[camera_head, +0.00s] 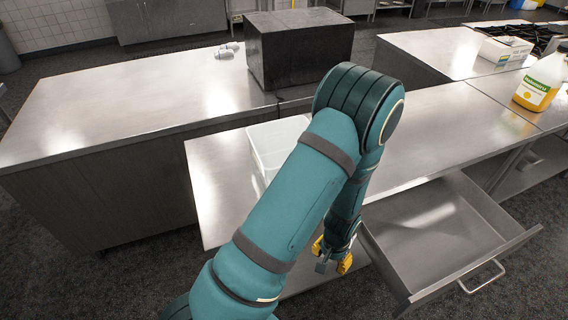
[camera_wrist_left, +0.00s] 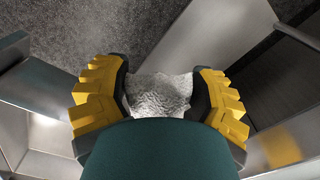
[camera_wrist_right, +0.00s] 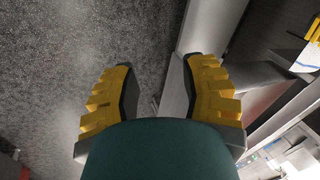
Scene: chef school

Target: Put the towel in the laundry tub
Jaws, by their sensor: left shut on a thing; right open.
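A crumpled white-grey towel (camera_wrist_left: 160,94) is pinched between the yellow fingers of my left gripper (camera_wrist_left: 158,95) in the left wrist view. In the head view, my left gripper (camera_head: 333,258) points down between the steel table's front edge and the open drawer; the towel is not clear there. A white tub (camera_head: 262,150), which looks like the laundry tub, stands on the steel table behind my left arm, partly hidden by it. My right gripper (camera_wrist_right: 160,95) is open and empty over the dark floor in the right wrist view; it is outside the head view.
An open steel drawer (camera_head: 430,230) juts out at the right. A black box (camera_head: 300,48) stands behind the tub. A yellow-filled bottle (camera_head: 540,80) and a white box (camera_head: 503,52) are at the right. The left counter (camera_head: 120,100) is mostly clear.

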